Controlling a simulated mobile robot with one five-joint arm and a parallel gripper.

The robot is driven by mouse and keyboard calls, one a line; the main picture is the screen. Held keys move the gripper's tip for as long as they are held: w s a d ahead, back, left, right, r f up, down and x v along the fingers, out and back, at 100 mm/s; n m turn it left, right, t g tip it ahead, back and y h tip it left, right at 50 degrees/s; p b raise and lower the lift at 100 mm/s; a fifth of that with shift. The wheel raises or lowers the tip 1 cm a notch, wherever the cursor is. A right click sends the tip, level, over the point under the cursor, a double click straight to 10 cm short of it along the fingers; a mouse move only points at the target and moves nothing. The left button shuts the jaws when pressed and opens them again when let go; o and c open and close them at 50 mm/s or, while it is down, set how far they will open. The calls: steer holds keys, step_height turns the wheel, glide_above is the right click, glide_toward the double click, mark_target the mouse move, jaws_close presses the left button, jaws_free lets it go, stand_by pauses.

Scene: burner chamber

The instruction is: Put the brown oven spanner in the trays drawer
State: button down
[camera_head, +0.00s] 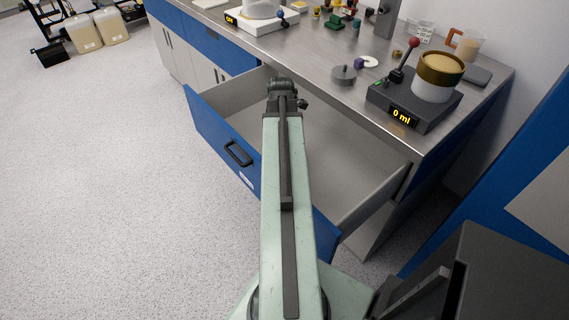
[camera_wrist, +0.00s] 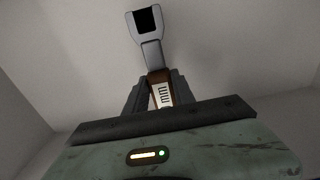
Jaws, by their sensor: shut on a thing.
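The brown oven spanner (camera_wrist: 151,54) shows in the wrist view, with a grey open head pointing away from me and a brown handle bearing a pale marked plate. My gripper (camera_wrist: 159,91) is shut on its handle. In the head view a blue-fronted drawer (camera_head: 345,160) stands pulled open; its visible grey floor is bare, and its label is too small to read. My arm reaches across the drawer front, its wrist over the drawer. The head view hides the spanner and my fingertips behind my arm. Pale grey surfaces surround the spanner in the wrist view.
The steel worktop (camera_head: 315,60) behind the drawer carries a dark device reading 0 ml (camera_head: 410,105), a grey weight-like piece (camera_head: 343,75) and several small items. A blue panel (camera_head: 500,200) stands at the right.

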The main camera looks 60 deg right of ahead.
step_height(320, 180, down, 6)
steer(key=b, duration=0.4)
steer(key=shift+f+b, duration=0.15)
steer(key=shift+b, duration=0.15)
steer(key=shift+r, duration=0.25)
steer(key=shift+f, duration=0.2)
steer(key=c, duration=1.1)
jaws_free()
steer(key=shift+o, duration=0.2)
step_height(320, 180, up, 13)
steer(key=p, duration=1.2)
steer(key=shift+f+p, duration=0.15)
steer(key=shift+p, duration=0.25)
steer(key=shift+f, duration=0.15)
